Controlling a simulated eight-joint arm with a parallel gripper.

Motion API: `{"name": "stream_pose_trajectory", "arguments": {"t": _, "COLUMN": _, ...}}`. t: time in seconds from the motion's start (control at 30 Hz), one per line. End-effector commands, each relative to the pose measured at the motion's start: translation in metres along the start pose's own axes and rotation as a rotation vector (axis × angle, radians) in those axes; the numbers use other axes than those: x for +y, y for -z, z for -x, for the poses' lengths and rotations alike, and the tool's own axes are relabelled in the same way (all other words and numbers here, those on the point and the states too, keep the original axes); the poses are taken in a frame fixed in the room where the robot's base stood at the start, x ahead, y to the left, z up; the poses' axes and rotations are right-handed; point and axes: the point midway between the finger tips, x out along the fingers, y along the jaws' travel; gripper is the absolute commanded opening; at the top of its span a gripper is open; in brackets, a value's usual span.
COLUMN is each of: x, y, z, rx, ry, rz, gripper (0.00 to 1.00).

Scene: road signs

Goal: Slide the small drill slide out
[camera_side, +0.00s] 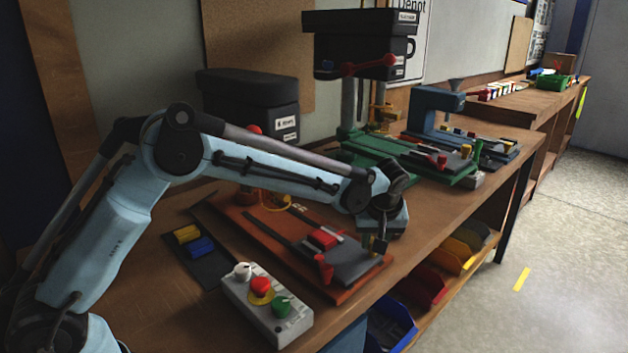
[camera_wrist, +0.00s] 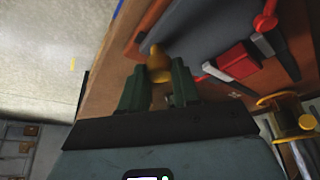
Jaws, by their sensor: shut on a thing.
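The small drill stands on an orange base plate (camera_side: 285,262) in the middle of the bench. Its grey slide (camera_side: 352,262) lies flat at the front end of that base; the slide also shows at the top of the wrist view (camera_wrist: 200,28). A yellow knob (camera_wrist: 158,65) is at the slide's edge. My gripper (camera_wrist: 158,88) is shut on this knob, with one dark green finger on each side. In the side view my gripper (camera_side: 373,246) is low at the slide's front end, and the wrist partly hides the knob.
A control box (camera_side: 267,305) with knobs stands in front of the base. A larger green drill (camera_side: 365,165) stands behind. Bins (camera_side: 425,285) are below the bench edge.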

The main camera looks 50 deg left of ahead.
Motion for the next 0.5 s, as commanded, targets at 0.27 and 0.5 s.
{"name": "stream_pose_trajectory", "arguments": {"t": 0.27, "x": 0.0054, "y": -0.0052, "z": 0.002, "rx": -0.007, "ry": -0.013, "rz": -0.007, "gripper": 0.39}}
{"name": "stream_pose_trajectory", "arguments": {"t": 0.5, "x": 0.0037, "y": -0.0035, "z": 0.0013, "rx": -0.004, "ry": -0.01, "rz": -0.005, "gripper": 0.56}}
